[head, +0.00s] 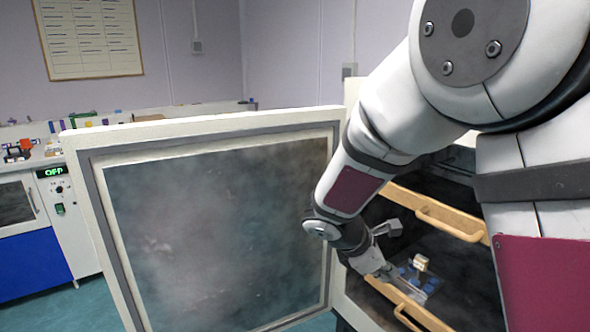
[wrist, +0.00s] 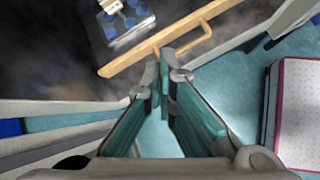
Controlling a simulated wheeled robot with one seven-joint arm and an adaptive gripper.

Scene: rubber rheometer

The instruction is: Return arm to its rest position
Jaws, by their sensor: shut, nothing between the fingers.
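My arm (head: 390,120) reaches down from the upper right in the head view into the front of an open cabinet. My gripper (head: 386,270) is at the lower shelf front, partly hidden by my own wrist. In the wrist view my gripper (wrist: 164,75) is shut and empty. Its fingertips lie close to a wooden handle (wrist: 184,42); I cannot tell whether they touch it. The lower wooden shelf front (head: 408,304) carries this handle, and a clear tray with blue round pieces (head: 427,284) and a small tan block (head: 421,262) sits behind it.
The cabinet's open door (head: 215,230) stands just left of my arm. An upper wooden handle (head: 450,222) is right of my forearm. A unit with a green display (head: 52,172) stands at the far left. Teal floor (wrist: 228,88) shows below the gripper.

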